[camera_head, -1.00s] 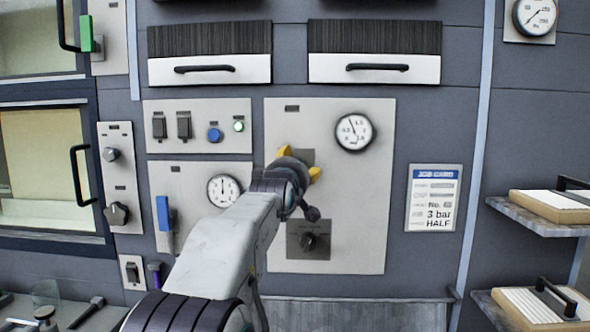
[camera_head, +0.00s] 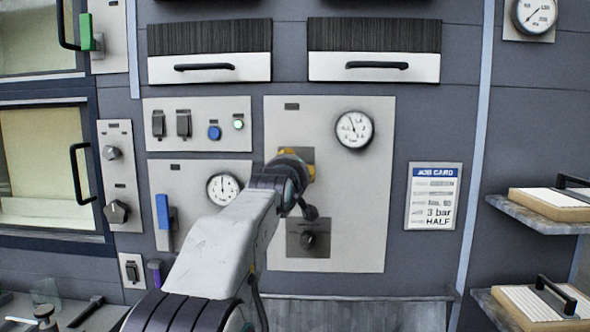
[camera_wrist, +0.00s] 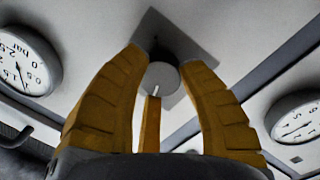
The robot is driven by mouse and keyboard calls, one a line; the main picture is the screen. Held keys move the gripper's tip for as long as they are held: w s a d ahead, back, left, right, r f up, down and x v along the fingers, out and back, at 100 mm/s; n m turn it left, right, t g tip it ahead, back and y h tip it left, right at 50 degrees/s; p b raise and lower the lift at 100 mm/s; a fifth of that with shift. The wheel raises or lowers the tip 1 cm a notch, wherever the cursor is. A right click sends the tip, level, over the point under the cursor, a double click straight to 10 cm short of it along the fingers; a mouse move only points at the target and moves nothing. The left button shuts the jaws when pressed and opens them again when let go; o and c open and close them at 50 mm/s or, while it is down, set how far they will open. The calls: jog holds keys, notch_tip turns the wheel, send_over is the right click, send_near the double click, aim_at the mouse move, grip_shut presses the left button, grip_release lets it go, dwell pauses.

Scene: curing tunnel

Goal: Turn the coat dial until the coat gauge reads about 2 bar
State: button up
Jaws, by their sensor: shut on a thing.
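A round grey dial (camera_wrist: 160,79) with a pale pointer mark sits on a darker square plate (camera_wrist: 200,37) in the wrist view. My gripper (camera_wrist: 163,62) has its yellow fingers on both sides of the dial and is shut on it. In the head view my gripper (camera_head: 301,166) is against the plate (camera_head: 301,154) on the middle panel, and the arm hides the dial. A white round gauge (camera_head: 354,129) is up and right of it, its needle pointing up and slightly left. Its label is too small to read, so I cannot confirm it is the coat gauge.
A second gauge (camera_head: 223,188) and a blue lever (camera_head: 163,212) are left of my arm. A job card (camera_head: 433,197) at right shows "3 bar" and "HALF". Shelves with trays (camera_head: 548,201) stand far right.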

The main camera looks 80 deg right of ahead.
jog(key=shift+r+m+y+b, duration=0.1)
jog(key=shift+m+y+b, duration=0.2)
jog(key=shift+m, duration=2.3)
jog(key=shift+w+r, duration=0.1)
jog(key=o, duration=1.2)
jog(key=a, duration=1.2)
jog(key=shift+w+r, duration=0.2)
jog(key=shift+o, duration=0.2)
